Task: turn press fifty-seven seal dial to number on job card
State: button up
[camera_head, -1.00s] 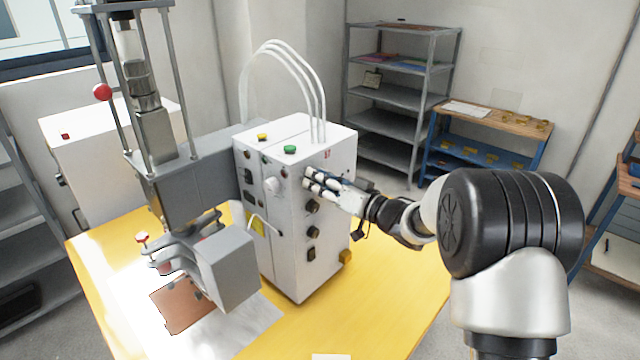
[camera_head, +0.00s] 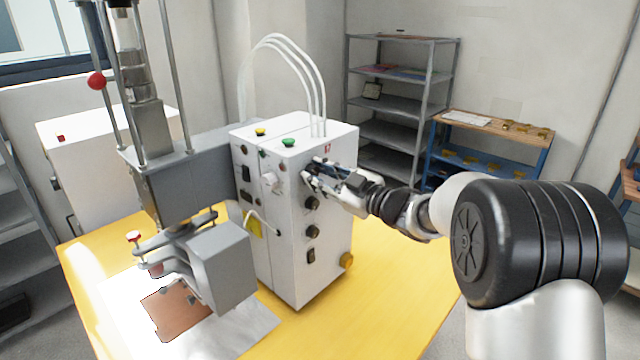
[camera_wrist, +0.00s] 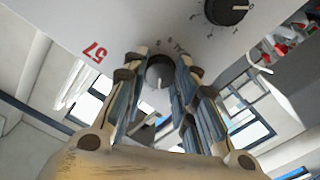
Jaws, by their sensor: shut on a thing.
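The white press control box (camera_head: 296,215) stands on the yellow table, with a column of dark dials on its right face. A red "57" shows on the panel in the wrist view (camera_wrist: 95,53). My gripper (camera_head: 308,172) is at the top of that face, and in the wrist view its fingers (camera_wrist: 160,72) are shut on a grey round dial (camera_wrist: 160,72). Part of the dial's printed scale shows above it, but the fingers hide the rest. The dial's setting is too small to read. No readable job card shows.
A second black dial (camera_wrist: 228,10) with a printed scale sits beside the held one. Lower dark dials (camera_head: 312,232) line the face below my gripper. The press head (camera_head: 222,265) overhangs the yellow table (camera_head: 385,320). Grey shelves (camera_head: 392,95) and a blue-framed bench (camera_head: 490,128) stand behind.

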jog(key=n+b, duration=0.2)
jog(key=n, duration=0.2)
jog(key=shift+b, duration=0.4)
jog(key=shift+n+b, duration=0.4)
jog(key=shift+n, duration=1.5)
